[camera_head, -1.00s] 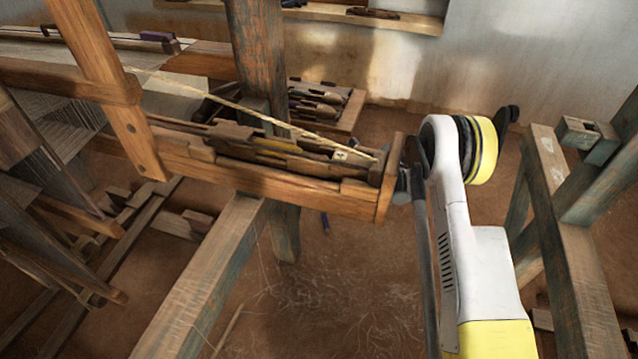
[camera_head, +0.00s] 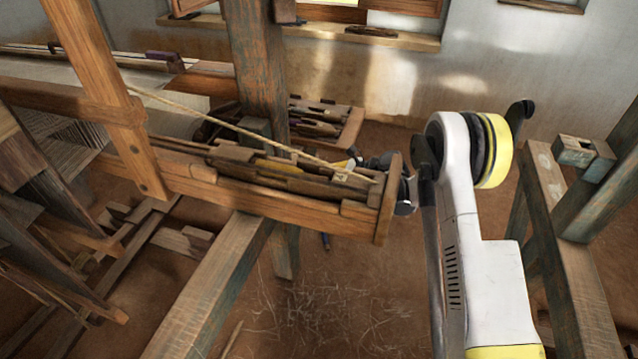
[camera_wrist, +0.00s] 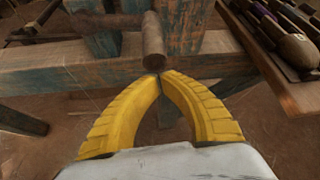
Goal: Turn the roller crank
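A round wooden peg (camera_wrist: 153,42) stands just past my fingertips in the wrist view; I cannot tell if it is the crank's handle. My gripper (camera_wrist: 160,74) has two yellow fingers that curve inward and meet at the tips, by the peg's near end. Nothing shows clearly held between them. In the head view my wrist reaches behind the end board of a wooden box (camera_head: 272,201), and a bit of yellow finger (camera_head: 350,165) shows above the box. The roller crank cannot be made out in the head view.
A worn blue-green beam (camera_wrist: 75,72) crosses behind the peg. A tray (camera_wrist: 278,83) with shuttles lies at the upper right. In the head view, loom posts (camera_head: 257,75) stand left and a timber frame (camera_head: 570,250) stands right of my arm. A rope (camera_head: 235,128) slants to the box.

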